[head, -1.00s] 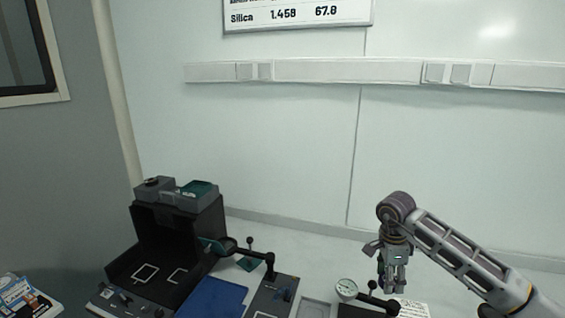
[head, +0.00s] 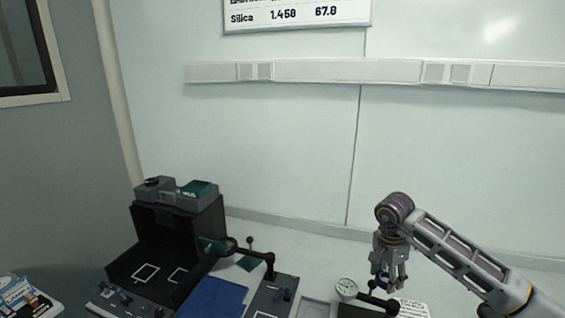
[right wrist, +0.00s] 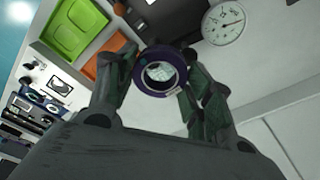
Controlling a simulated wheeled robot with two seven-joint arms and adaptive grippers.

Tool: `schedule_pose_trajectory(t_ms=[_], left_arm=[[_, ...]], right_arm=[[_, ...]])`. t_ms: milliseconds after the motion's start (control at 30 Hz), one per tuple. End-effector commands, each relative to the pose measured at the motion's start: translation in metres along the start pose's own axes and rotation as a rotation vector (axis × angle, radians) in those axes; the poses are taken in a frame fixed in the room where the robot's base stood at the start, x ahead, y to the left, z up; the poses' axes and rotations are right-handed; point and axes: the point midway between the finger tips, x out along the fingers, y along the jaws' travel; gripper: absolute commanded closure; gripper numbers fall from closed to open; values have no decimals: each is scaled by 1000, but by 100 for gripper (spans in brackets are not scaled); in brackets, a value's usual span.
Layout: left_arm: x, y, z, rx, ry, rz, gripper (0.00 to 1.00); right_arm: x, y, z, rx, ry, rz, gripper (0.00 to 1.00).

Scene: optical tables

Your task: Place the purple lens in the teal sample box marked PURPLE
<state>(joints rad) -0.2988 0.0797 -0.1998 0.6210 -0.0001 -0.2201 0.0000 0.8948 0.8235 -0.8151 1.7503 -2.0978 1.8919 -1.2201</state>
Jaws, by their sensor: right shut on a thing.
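The purple lens (right wrist: 146,74), a dark purple ring with clear glass, sits between the fingers of my right gripper (right wrist: 158,68) in the right wrist view. The gripper is shut on it. In the head view my right gripper (head: 388,284) hangs fingers-down at the right, above the bench near a dial gauge, and the lens is too small there to make out clearly. A teal box (head: 197,188) sits on top of the black enclosure at the left, far from the gripper. No PURPLE marking can be read on it. My left gripper is not in view.
The black enclosure (head: 145,222) stands at the left. The dial gauge (head: 346,289) stands beside my right gripper. Green (right wrist: 75,22) and orange (right wrist: 108,54) trays show in the wrist view.

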Motion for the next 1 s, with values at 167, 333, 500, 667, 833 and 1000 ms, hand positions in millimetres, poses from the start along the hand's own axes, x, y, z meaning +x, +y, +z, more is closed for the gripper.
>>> schedule_pose_trajectory(t_ms=[167, 333, 500, 667, 833, 1000], left_arm=[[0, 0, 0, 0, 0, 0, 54], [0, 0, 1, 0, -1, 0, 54], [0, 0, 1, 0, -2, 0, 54], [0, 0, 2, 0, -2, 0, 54], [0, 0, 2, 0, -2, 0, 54], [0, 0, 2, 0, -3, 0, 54]], right_arm=[[-1, -6, 2, -145, 0, -19, 77], [-2, -11, 6, -290, 0, -36, 77], [-3, -17, 11, -435, 0, -54, 77], [-3, -21, 16, -575, 0, -71, 77], [-2, -25, 24, -727, 0, -89, 77], [1, -29, 34, -880, -1, -108, 77]])
